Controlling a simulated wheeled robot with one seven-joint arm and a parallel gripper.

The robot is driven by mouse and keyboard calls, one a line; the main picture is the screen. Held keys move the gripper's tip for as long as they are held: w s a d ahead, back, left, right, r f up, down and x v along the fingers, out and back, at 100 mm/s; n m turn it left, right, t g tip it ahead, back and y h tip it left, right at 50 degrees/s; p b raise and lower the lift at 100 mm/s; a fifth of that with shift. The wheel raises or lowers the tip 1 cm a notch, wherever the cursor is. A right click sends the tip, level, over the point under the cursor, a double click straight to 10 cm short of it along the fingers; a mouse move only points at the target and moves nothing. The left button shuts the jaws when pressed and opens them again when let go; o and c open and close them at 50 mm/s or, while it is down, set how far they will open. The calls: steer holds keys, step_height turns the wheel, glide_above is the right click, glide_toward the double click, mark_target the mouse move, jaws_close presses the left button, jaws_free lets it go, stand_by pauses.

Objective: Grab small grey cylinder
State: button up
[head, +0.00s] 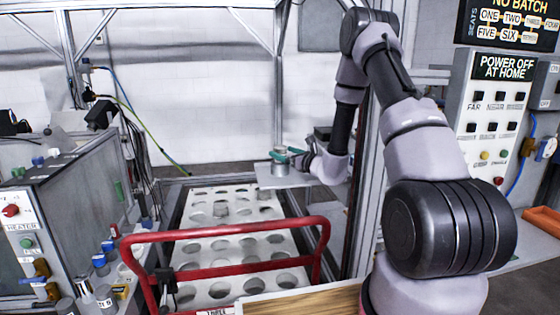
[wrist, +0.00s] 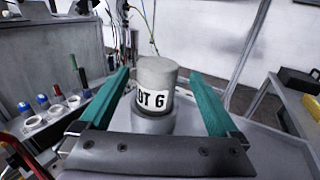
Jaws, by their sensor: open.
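The small grey cylinder (wrist: 157,78) stands upright in the wrist view, with a white label reading what looks like "OT 6". It rests on or in a wider grey round base (wrist: 152,121) on a grey plate. My gripper (wrist: 166,88) is open, its two green fingers on either side of the cylinder with a visible gap at each side. In the head view the cylinder (head: 279,153) is small and partly hidden by my green fingers (head: 289,154). The grey plate (head: 268,180) lies beneath it.
A white tray (head: 180,238) with rows of round holes lies below, behind a red rail (head: 230,230). A metal gantry post (head: 362,215) stands close to my arm. A control cabinet (head: 75,200) is at left.

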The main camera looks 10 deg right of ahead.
steer(key=x, duration=0.5)
steer(key=shift+a+r, duration=0.2)
jaws_close()
